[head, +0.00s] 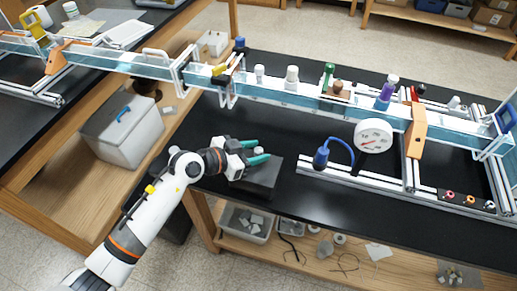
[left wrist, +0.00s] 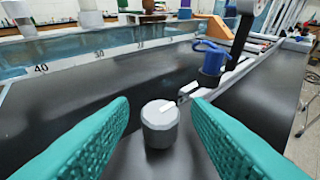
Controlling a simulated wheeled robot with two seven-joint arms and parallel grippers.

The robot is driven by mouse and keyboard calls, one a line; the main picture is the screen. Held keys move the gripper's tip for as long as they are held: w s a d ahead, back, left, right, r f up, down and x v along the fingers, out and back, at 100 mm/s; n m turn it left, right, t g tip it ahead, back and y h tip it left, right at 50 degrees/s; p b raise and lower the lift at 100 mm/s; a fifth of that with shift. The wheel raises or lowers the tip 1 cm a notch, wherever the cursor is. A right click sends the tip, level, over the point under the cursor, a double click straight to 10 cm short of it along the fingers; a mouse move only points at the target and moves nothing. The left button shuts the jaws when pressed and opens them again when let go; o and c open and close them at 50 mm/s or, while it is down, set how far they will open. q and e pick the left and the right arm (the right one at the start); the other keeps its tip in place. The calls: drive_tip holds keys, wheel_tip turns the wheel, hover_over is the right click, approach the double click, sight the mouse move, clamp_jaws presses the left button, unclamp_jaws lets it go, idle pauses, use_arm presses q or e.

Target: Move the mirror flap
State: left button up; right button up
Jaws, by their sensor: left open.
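A small grey faceted knob (head: 258,150) stands upright on top of a black box (head: 262,182) near the table's front left edge. The knob (left wrist: 160,123) carries a white mark on its top in the left wrist view. A small grey piece sits just behind it there; I cannot tell whether either is the mirror flap. My left gripper (head: 262,151) is open, its teal fingers on either side of the knob. In the left wrist view, gaps show between the knob and both fingers. My right gripper is not in view.
A long clear water channel (head: 300,97) runs behind the box, with bottles on it. A blue fixture (head: 321,157) with a curved hose and a white dial gauge (head: 373,136) stand to the right by a metal rail frame. The black tabletop (head: 225,120) between box and channel is clear.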

use_arm(q)
drive_tip(key=shift+x, duration=0.8)
clamp_jaws()
